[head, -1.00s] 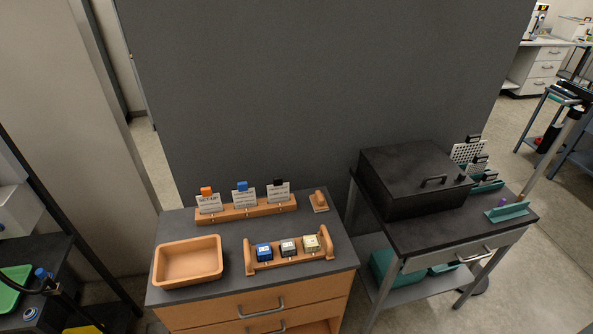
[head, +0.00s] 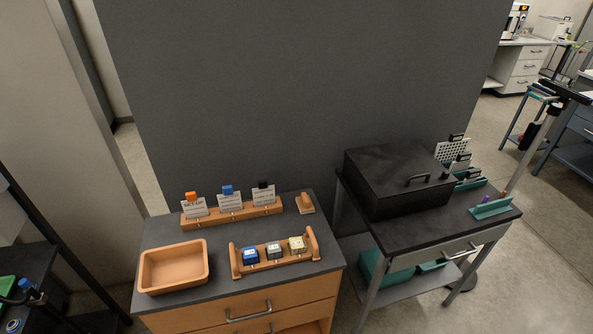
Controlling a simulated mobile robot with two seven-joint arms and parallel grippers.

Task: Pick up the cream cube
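The cream cube (head: 297,244) sits at the right end of a wooden rack (head: 262,266) on the grey-topped wooden cabinet (head: 213,297). In the same rack, a grey-white cube (head: 274,250) stands in the middle and a blue cube (head: 250,255) at the left. Each cube shows a dark lower part or side. Neither of my grippers is in the head view.
An empty wooden tray (head: 173,267) lies left of the rack. Behind stands a wooden holder (head: 232,216) with several clipped cards, and a small wooden block (head: 305,204). A black box (head: 397,178) sits on the cart to the right. A dark partition (head: 300,90) rises behind.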

